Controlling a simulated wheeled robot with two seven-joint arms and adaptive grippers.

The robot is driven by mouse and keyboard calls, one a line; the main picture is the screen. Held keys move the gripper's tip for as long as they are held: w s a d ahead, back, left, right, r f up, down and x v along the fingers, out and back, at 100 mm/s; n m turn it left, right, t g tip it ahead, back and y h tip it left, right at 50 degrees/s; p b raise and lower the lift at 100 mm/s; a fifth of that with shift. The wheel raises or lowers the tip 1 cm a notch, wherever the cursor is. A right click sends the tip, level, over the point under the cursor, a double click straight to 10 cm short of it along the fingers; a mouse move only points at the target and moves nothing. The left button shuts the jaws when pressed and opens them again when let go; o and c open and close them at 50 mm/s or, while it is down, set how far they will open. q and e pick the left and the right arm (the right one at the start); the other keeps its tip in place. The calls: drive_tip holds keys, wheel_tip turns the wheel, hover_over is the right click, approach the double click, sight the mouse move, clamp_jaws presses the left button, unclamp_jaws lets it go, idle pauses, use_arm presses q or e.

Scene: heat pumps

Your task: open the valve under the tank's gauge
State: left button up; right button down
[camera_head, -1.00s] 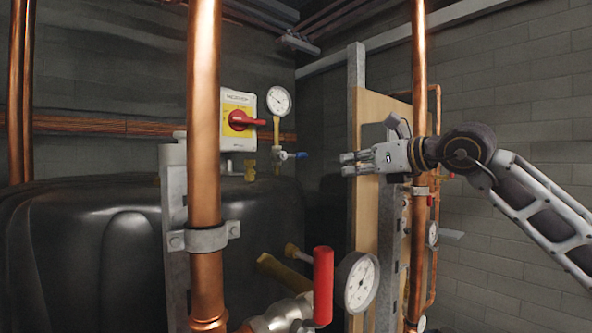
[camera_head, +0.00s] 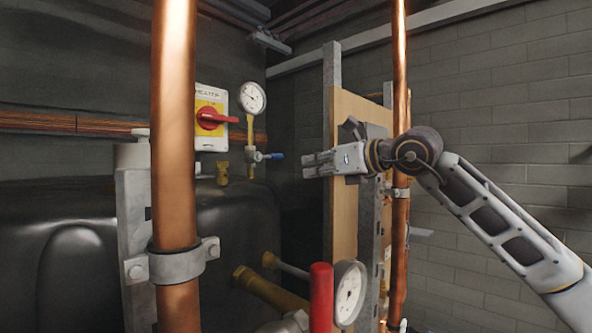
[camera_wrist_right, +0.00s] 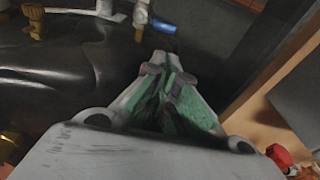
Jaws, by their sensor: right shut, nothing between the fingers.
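The gauge (camera_head: 252,97) is a round white dial on a brass stem above the black tank (camera_head: 70,250). Under it sits a small valve (camera_head: 254,156) with a blue lever (camera_head: 275,156) pointing right. In the right wrist view the blue lever (camera_wrist_right: 162,27) shows at the top, ahead of the fingertips and apart from them. My right gripper (camera_head: 308,165) is shut and empty, to the right of the lever and slightly lower in the head view. Its fingers (camera_wrist_right: 162,62) meet in the wrist view. My left gripper is not in view.
A thick copper pipe (camera_head: 174,130) stands at the front left. A red and yellow switch box (camera_head: 211,118) is left of the gauge. A wooden panel (camera_head: 345,215) on a metal post is beside my right gripper. A red lever (camera_head: 321,295) and second gauge (camera_head: 348,290) are low in front.

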sight(269, 157)
drive_tip(key=p+x, duration=0.3)
drive_tip(key=x, duration=0.7)
drive_tip(key=shift+w+d+r+n+b, duration=0.15)
drive_tip(key=shift+r+n+b, duration=0.1)
drive_tip(key=shift+n, duration=0.2)
drive_tip(key=shift+s+d+r+n+b, duration=0.1)
drive_tip(key=shift+r+n, duration=0.15)
drive_tip(key=shift+n, duration=0.2)
idle(0.8)
wheel_tip(269, 157, up, 7)
drive_tip(key=s+a+n+t+b, duration=0.1)
drive_tip(key=n+t+b, duration=0.1)
drive_tip(key=n, duration=1.1)
drive_tip(key=shift+n+t+h+b, duration=0.3)
drive_tip(key=shift+h+b, duration=0.1)
drive_tip(key=shift+b, duration=0.4)
drive_tip(key=shift+s+a+r, duration=0.15)
drive_tip(key=shift+a+r, duration=0.05)
drive_tip(key=shift+s+d, duration=0.1)
drive_tip(key=shift+d, duration=0.05)
